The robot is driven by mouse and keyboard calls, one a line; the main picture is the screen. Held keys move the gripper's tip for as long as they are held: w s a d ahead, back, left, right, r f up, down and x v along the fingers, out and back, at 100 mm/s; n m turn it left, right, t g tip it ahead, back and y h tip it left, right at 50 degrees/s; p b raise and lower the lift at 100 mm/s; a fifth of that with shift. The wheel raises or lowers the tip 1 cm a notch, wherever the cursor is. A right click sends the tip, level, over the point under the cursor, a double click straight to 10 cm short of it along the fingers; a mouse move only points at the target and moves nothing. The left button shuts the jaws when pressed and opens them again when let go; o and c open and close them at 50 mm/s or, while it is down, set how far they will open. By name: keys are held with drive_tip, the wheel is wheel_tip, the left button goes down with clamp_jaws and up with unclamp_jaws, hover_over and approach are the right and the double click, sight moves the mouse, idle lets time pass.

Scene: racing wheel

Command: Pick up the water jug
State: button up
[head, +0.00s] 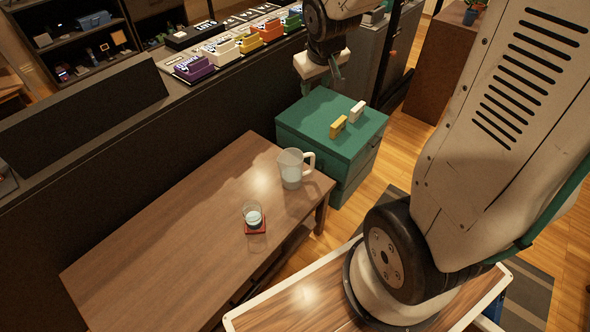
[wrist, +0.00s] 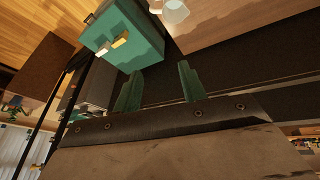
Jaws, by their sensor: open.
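The water jug (head: 291,169) is a clear pitcher with a white handle on its right side. It stands upright near the far right end of the brown wooden table (head: 180,230). In the wrist view the jug (wrist: 175,12) shows at the top edge, partly cut off. My gripper (head: 335,72) is up above and behind the green cabinet, apart from the jug. In the wrist view its two green fingers (wrist: 158,85) are spread with nothing between them.
A glass (head: 252,214) stands on a red coaster (head: 256,230) in front of the jug. The green cabinet (head: 325,125) bears a yellow block (head: 338,126) and a white block (head: 357,111). A counter (head: 215,70) with several coloured items runs behind. The table's left part is clear.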

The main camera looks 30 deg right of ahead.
drive_tip(key=w+d+f+t, duration=0.1)
drive_tip(key=w+d+f, duration=0.25)
drive_tip(key=f, duration=0.25)
drive_tip(key=w+d+f, duration=0.2)
drive_tip(key=w+f, duration=0.2)
drive_tip(key=f, duration=0.1)
drive_tip(key=t, duration=0.2)
hover_over(314, 158)
wheel_tip(314, 158, down, 12)
drive_tip(key=s+f+t+y, duration=0.1)
drive_tip(key=s+f+t, duration=0.15)
drive_tip(key=f, duration=0.65)
drive_tip(key=s+f+t+y, duration=0.15)
drive_tip(key=f+t, duration=0.25)
drive_tip(key=f, duration=0.5)
drive_tip(key=shift+h, duration=0.25)
drive_tip(key=x, duration=0.7)
drive_tip(key=shift+d+r, duration=0.1)
clamp_jaws()
